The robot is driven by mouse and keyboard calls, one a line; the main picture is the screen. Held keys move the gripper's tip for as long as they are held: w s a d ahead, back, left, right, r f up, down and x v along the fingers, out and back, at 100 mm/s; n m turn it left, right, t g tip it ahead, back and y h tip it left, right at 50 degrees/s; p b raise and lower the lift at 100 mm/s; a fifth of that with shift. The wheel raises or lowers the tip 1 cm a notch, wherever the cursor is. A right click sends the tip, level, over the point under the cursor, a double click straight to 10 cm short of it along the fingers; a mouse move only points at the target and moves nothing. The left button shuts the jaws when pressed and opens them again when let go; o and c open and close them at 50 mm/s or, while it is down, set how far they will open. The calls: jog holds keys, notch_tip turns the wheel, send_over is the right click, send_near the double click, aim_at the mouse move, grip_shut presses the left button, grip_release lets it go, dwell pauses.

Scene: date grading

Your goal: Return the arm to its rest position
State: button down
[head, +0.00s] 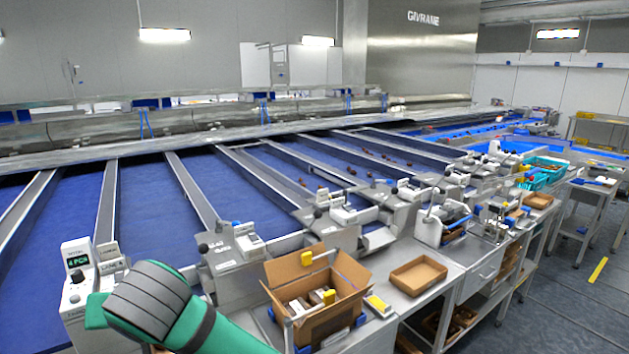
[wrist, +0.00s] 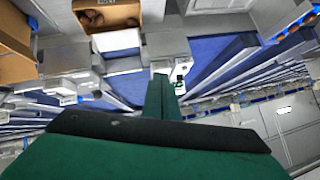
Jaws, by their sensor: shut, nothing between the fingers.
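My arm (head: 215,330) reaches in from the bottom of the head view, green with a dark grey ribbed section. It is bent, above the front of the work line, beside an open cardboard box. In the wrist view my gripper (wrist: 158,97) points away from the camera, its green fingers together and nothing held between them. The fingertips hang in free air, with a white device with a small display (wrist: 181,70) seen beyond them. I cannot make out the fingertips in the head view.
The open cardboard box (head: 338,305) holds several small packs, just right of my arm. A shallow brown tray (head: 418,274) lies on the steel bench. A white display unit (head: 78,285) stands left of my arm.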

notch_tip(320, 180, down, 11)
jog(key=w+d+m+t+y, duration=0.1)
jog(key=m+t+y, duration=0.2)
jog(key=m+y, duration=0.15)
jog(key=s+d+f+m+t+h, duration=0.2)
jog(key=s+d+f+t+h, duration=0.1)
jog(key=d+f, duration=0.45)
jog(key=s+d+f+m+t+h, duration=0.2)
jog(key=s+d+f+m, duration=0.1)
jog(key=d+f, duration=0.4)
jog(key=s+d+f+h, duration=0.3)
jog(key=s+d+f, duration=0.2)
jog(key=s, duration=0.2)
jog(key=s+d+f+h, duration=0.2)
jog(key=s+d+f, duration=0.25)
jog(key=s, duration=0.35)
jog(key=s+d+r+n+h, duration=0.1)
jog(key=s+d+n, duration=0.3)
jog(key=s+d, duration=0.4)
jog(key=s+h, duration=0.1)
jog(key=s, duration=0.5)
jog(key=shift+r+n+t, duration=0.3)
jog(key=shift+n, duration=0.05)
